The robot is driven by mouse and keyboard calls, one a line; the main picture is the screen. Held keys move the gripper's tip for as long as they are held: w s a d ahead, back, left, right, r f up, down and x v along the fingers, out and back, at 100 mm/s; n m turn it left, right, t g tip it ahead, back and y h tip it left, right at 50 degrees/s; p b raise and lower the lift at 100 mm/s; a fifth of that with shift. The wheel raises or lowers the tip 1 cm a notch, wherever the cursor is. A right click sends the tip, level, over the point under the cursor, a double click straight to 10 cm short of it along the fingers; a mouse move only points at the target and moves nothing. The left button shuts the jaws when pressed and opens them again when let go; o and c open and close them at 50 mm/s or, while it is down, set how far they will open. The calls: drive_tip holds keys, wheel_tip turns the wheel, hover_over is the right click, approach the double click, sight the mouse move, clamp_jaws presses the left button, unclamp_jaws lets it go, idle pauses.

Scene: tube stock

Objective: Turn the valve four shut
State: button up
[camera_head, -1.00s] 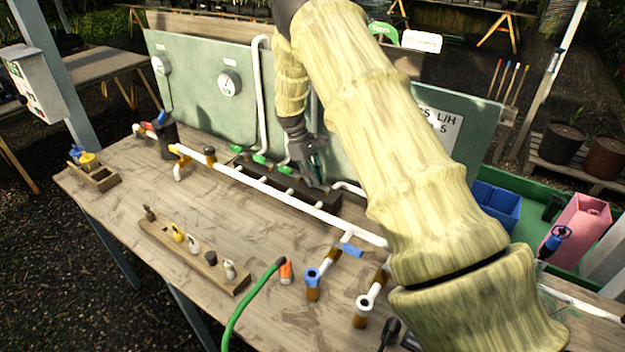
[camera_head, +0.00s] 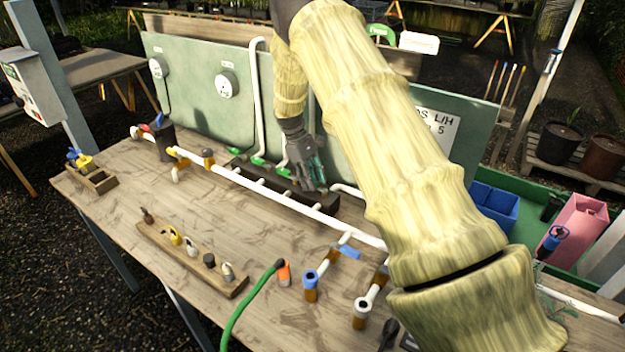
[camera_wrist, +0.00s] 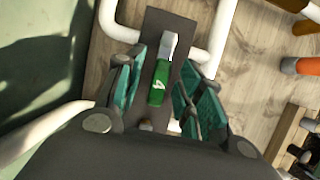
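Valve four has a green handle marked 4 (camera_wrist: 158,84) with a grey end piece. The handle lies lengthwise along a dark block (camera_wrist: 172,22) in the wrist view. My gripper (camera_wrist: 162,68) is open, with one teal-padded finger on each side of the handle and visible gaps between. In the head view my gripper (camera_head: 316,172) points down over the right part of the dark block (camera_head: 325,203). Valve four's handle is hidden there by my gripper. Several other green handles, such as one at the block's left (camera_head: 236,151), sit along the block.
A long white pipe (camera_head: 270,190) runs in front of the block, and a green panel (camera_head: 200,95) stands behind. A wooden rack of knobs (camera_head: 165,240), a green hose (camera_head: 240,310) and blue-topped fittings (camera_head: 311,283) stand nearer.

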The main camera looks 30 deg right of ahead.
drive_tip(key=v, duration=1.2)
drive_tip(key=shift+d, duration=0.1)
